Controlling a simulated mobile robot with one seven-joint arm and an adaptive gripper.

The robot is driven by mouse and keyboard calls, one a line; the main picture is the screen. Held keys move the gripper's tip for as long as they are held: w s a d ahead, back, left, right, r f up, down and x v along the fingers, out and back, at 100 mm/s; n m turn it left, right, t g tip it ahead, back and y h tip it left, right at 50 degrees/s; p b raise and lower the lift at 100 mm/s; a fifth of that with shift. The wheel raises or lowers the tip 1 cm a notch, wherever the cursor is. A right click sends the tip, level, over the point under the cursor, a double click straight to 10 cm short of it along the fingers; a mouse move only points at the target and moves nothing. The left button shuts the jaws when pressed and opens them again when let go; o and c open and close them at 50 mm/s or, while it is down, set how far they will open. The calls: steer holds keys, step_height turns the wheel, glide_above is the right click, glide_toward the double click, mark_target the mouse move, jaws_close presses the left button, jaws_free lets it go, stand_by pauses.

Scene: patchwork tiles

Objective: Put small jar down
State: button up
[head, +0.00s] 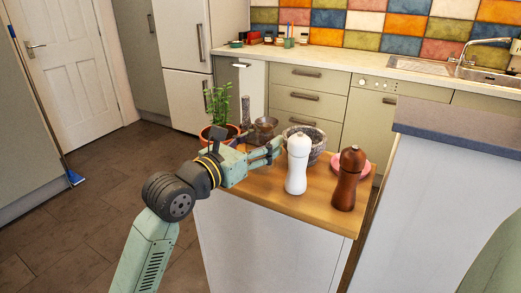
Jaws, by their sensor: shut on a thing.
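My gripper (275,148) reaches in from the left over the wooden top of the island (268,186). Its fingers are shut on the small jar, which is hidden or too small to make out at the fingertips. The fingertips are close to the left side of a white pepper mill (297,165). I cannot tell how high the jar is above the wooden top.
A brown mill (346,182) stands right of the white one, before a pink plate (364,168). A grey basket (317,145), brownish vessel (265,125), dark bottle (245,108) and potted plant (218,104) stand behind. The front left of the top is bare.

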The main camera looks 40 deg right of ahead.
steer(key=shift+f, duration=1.1)
steer(key=shift+f+b, duration=0.3)
steer(key=o, duration=1.3)
steer(key=shift+r, duration=0.1)
steer(key=shift+r+p, duration=0.2)
steer(key=shift+p, duration=0.15)
steer(key=shift+a+f, duration=0.1)
steer(key=shift+a, duration=0.2)
steer(key=a+b, duration=0.1)
steer(key=a, duration=0.2)
steer(key=s+a+b, duration=0.1)
steer(key=a, duration=0.3)
steer(key=s+a+b, duration=0.1)
steer(key=a+b, duration=0.1)
steer(key=a, duration=0.2)
steer(key=shift+s+a, duration=0.1)
steer(key=shift+s, duration=0.05)
